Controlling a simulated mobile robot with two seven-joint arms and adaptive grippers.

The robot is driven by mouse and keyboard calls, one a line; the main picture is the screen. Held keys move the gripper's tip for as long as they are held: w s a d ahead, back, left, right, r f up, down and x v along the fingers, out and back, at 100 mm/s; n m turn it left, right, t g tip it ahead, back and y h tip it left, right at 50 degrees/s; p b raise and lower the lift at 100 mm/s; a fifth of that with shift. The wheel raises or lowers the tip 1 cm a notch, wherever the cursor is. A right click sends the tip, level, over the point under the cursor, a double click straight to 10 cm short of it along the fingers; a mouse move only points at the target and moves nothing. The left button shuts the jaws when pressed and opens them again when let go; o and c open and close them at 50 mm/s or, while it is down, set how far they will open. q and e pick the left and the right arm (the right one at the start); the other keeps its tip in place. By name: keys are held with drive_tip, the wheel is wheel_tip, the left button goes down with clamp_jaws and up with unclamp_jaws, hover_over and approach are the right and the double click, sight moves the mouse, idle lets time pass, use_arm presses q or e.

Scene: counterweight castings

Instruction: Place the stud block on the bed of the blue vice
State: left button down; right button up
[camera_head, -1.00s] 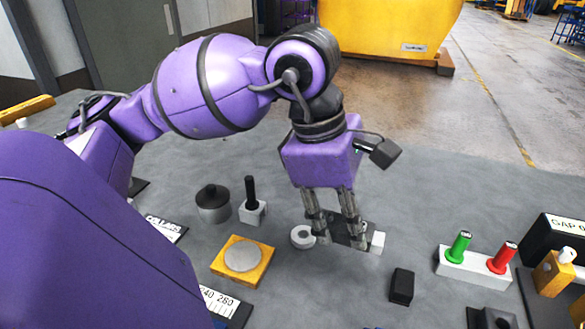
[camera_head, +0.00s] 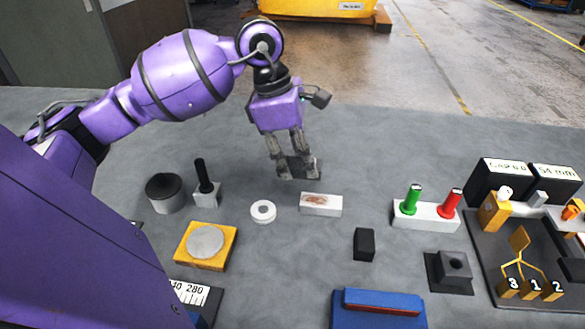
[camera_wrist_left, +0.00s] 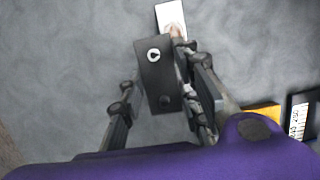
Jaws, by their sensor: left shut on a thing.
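The stud block (camera_head: 301,168) appears as a dark, flat-sided block between the fingers of my left gripper (camera_head: 297,172). In the left wrist view, the block (camera_wrist_left: 153,78) shows a pale ring near one end and a dark round feature near the other. My left gripper (camera_wrist_left: 163,105) is shut on it. The blue vice (camera_head: 378,308) is at the bottom edge of the head view, partly cut off, nearer than the gripper and to its right; its bed cannot be made out. My right gripper is not in view.
A white block with a brown smudge (camera_head: 320,205) and a white ring (camera_head: 263,211) lie just nearer than the gripper. A small black block (camera_head: 364,244) stands between there and the vice. A white stand with green and red pegs (camera_head: 426,217) is to the right.

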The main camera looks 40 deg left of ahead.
sight(300, 186)
use_arm(q)
drive_tip(key=f, duration=0.1)
drive_tip(key=w+a+f, duration=0.2)
drive_tip(key=shift+w+f, duration=0.1)
drive_tip(key=shift+f, duration=0.25)
drive_tip(key=shift+w+a+f, duration=0.1)
drive_tip(key=shift+f, duration=0.8)
drive_tip(key=shift+w+a+f, duration=0.1)
drive_tip(key=shift+f, duration=0.75)
drive_tip(key=shift+f, duration=0.2)
drive_tip(key=c, duration=1.6)
unclamp_jaws()
drive_tip(key=shift+o, duration=0.2)
drive_tip(key=shift+s, duration=0.1)
drive_tip(key=shift+r, duration=0.1)
